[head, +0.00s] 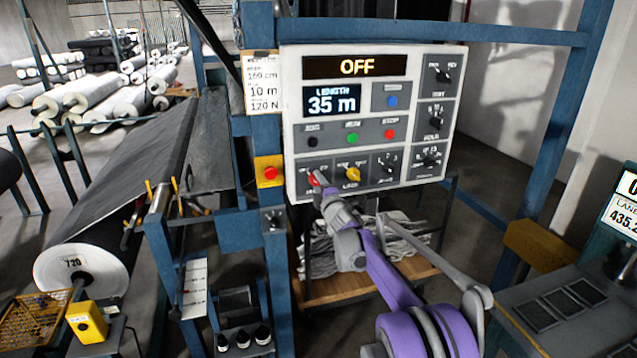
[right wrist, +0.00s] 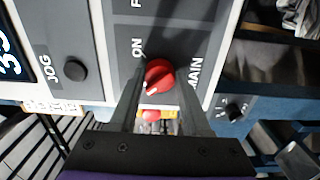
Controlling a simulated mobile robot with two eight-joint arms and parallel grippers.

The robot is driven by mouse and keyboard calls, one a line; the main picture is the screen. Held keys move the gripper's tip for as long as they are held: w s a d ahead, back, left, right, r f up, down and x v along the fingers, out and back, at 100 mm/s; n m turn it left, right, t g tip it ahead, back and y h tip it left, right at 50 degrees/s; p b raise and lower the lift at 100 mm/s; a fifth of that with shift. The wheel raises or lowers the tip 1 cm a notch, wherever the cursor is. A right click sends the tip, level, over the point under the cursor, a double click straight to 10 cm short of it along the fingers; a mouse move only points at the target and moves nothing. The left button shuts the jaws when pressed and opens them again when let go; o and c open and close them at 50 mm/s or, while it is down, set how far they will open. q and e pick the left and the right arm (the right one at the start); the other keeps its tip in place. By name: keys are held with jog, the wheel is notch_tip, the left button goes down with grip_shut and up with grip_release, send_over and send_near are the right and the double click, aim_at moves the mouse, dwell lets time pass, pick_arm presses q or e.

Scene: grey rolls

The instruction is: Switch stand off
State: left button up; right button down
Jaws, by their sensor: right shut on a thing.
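The white control panel (head: 376,118) faces me on a blue frame. Its top display (head: 354,67) reads OFF, and the length screen (head: 331,101) reads 35 m. The red main switch knob (head: 313,179) sits at the panel's lower left, partly hidden by my right gripper (head: 320,181). In the right wrist view the red knob (right wrist: 160,76) lies between the fingers of my right gripper (right wrist: 160,84), which is shut on it. ON and MAIN are printed beside it, and its white mark points to the lower left. My left gripper is not in view.
A yellow knob (head: 352,173) and black selector knobs are close to the right of the red one. A red button on a yellow box (head: 269,171) sits just left of the panel. A large dark roll (head: 80,270) lies at left.

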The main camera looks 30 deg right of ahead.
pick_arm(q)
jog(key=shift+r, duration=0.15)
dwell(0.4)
pick_arm(e)
jog(key=shift+c, duration=1.8)
grip_release()
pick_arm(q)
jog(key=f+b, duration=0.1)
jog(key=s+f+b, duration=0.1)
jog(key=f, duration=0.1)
pick_arm(e)
jog(key=v, duration=1.1)
jog(key=shift+w+a, duration=0.1)
